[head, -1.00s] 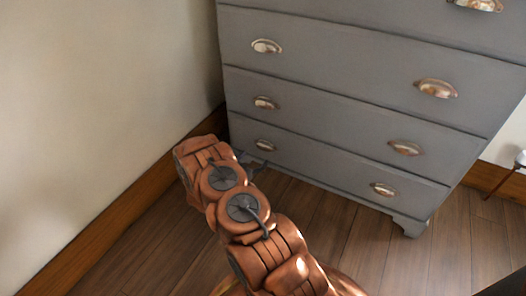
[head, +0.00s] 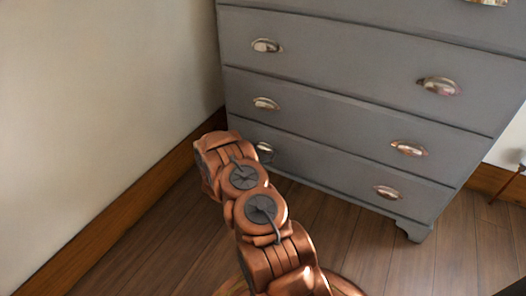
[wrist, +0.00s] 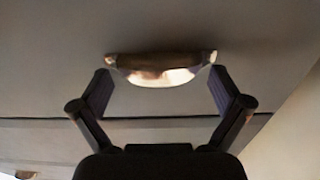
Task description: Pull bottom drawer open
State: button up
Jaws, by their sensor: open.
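The grey dresser's bottom drawer (head: 326,180) is closed, its front flush with the drawers above. It has two metal cup handles. The right handle (head: 388,192) is in clear view, and the left handle (head: 265,148) is partly covered by my copper arm. In the wrist view, a cup handle (wrist: 160,70), apparently this left one, is close ahead. My gripper (wrist: 160,76) is open, with one finger toward each end of that handle. No grip shows, and I cannot tell if the fingers touch it. The gripper is hidden behind my arm in the head view.
The cream wall (head: 95,90) and its wooden skirting board (head: 130,208) run close on the left. Bare wooden floor (head: 340,235) lies in front of the dresser. A thin-legged object (head: 508,185) stands at the far right.

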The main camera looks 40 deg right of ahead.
jog(key=c, duration=1.4)
jog(key=shift+a, duration=0.1)
